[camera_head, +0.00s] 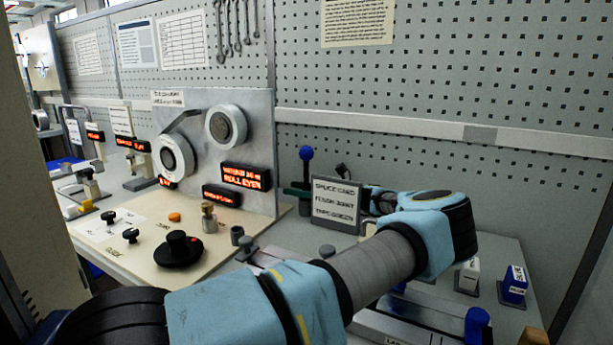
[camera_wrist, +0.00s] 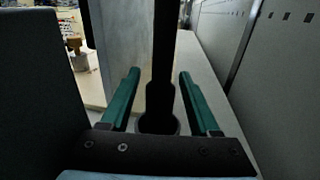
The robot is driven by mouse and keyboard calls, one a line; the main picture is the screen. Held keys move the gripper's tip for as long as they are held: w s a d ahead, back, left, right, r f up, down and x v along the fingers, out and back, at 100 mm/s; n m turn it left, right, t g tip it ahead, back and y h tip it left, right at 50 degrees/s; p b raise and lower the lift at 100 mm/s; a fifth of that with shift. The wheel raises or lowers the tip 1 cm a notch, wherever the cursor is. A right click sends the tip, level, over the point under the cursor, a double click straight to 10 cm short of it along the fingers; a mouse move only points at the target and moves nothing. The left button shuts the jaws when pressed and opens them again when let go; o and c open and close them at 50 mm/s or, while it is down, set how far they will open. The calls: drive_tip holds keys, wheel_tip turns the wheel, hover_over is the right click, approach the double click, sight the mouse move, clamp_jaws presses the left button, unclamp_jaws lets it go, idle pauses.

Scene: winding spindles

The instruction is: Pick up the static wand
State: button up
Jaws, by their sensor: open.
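In the wrist view, my gripper (camera_wrist: 158,75) is open, with one green finger on each side of a dark upright rod (camera_wrist: 163,45) that looks like the static wand. The rod widens low down and ends in a round dark foot (camera_wrist: 158,123) between the fingers. I see a gap on both sides; whether the rod lies within the fingers' depth or beyond them is unclear. In the head view, a green finger (camera_head: 296,192) shows left of the splice card sign (camera_head: 336,203), which hides most of the gripper. A blue ball-topped post (camera_head: 306,155) rises by that finger.
The sign stands close by my gripper. A metal panel with two rolls (camera_head: 227,127) and lit displays stands to the left, with a knob board (camera_head: 150,240) before it. A pegboard wall (camera_head: 450,75) closes the back. Small white and blue bottles (camera_head: 514,285) stand at right.

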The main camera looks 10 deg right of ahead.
drive_tip(key=shift+c, duration=0.3)
clamp_jaws()
idle(0.5)
